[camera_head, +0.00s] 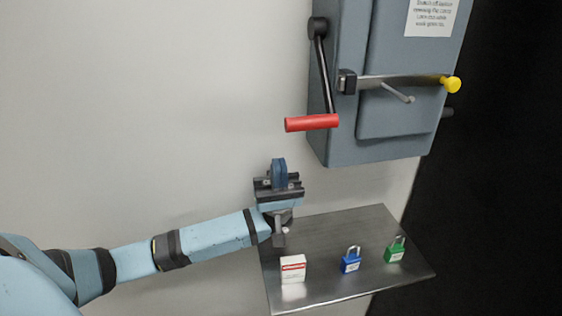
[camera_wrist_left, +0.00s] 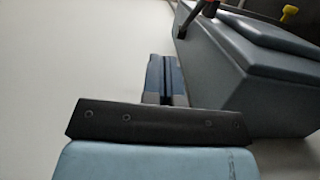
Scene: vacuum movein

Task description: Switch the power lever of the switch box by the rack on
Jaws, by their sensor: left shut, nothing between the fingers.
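The grey-blue switch box (camera_head: 390,90) is fixed on the wall in the head view. Its power lever is a black arm on the box's left side with a red handle (camera_head: 312,123), and the handle hangs at the lower end, pointing down. My left gripper (camera_head: 279,164) is shut and empty, pointing up, just below and left of the red handle and apart from it. In the left wrist view the shut fingers (camera_wrist_left: 163,75) show beside the box (camera_wrist_left: 245,70), with part of the red handle (camera_wrist_left: 206,8) at the top edge. My right gripper is in neither view.
A metal shelf (camera_head: 335,235) below the box holds a small white-and-red box (camera_head: 293,268), a blue padlock (camera_head: 351,260) and a green padlock (camera_head: 395,249). A metal bar with a yellow knob (camera_head: 452,84) crosses the box's front. The wall left of the lever is clear.

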